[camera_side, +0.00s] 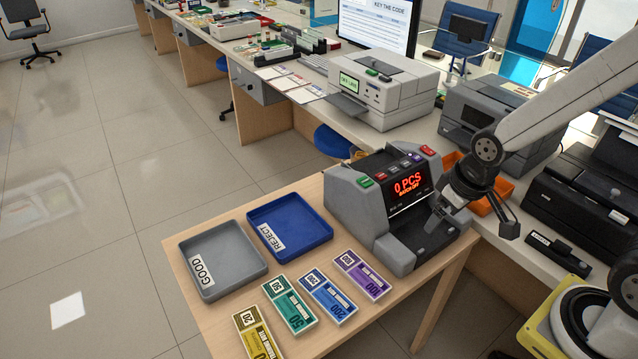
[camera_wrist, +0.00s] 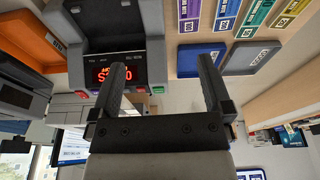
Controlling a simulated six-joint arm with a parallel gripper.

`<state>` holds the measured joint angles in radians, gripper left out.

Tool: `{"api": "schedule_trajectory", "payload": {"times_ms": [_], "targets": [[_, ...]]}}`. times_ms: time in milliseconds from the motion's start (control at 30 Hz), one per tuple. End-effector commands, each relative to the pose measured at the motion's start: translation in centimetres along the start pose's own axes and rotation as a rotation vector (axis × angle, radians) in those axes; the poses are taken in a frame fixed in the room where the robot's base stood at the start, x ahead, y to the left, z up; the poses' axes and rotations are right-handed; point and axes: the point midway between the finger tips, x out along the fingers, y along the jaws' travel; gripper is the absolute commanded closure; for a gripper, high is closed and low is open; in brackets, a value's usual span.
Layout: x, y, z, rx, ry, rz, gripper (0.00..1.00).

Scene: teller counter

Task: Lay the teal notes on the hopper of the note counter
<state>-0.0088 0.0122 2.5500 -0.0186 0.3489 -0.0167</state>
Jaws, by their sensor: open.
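The teal notes (camera_side: 290,304) lie flat on the wooden table in a row of note bundles, between the yellow and blue ones. They also show at the top of the wrist view (camera_wrist: 257,13). The grey note counter (camera_side: 355,205) stands behind the row, its red display reading "0 PCS". Its dark front recess (camera_side: 418,232) looks empty; my gripper covers part of it. The counter is at upper left in the wrist view (camera_wrist: 88,50). My gripper (camera_side: 474,216) is open and empty, in front of the counter's right side and away from the teal notes; its fingers stand apart in the wrist view (camera_wrist: 163,70).
Yellow (camera_side: 254,335), blue (camera_side: 328,297) and purple (camera_side: 362,274) notes lie beside the teal ones. A grey GOOD tray (camera_side: 240,278) and blue REJECT tray (camera_side: 293,250) sit behind them. An orange bin (camera_side: 492,203) and black printer (camera_side: 570,205) stand right of the counter.

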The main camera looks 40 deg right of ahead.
Motion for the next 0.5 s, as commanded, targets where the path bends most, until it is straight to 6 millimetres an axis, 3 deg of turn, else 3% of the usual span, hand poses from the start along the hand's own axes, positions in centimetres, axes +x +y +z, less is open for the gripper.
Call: {"api": "schedule_trajectory", "payload": {"times_ms": [267, 500], "targets": [[1.9, -1.6, -2.5, -0.389, -0.015, 0.034, 0.0], [5.2, -5.1, -6.1, -0.987, -0.026, 0.08, 0.0]]}}
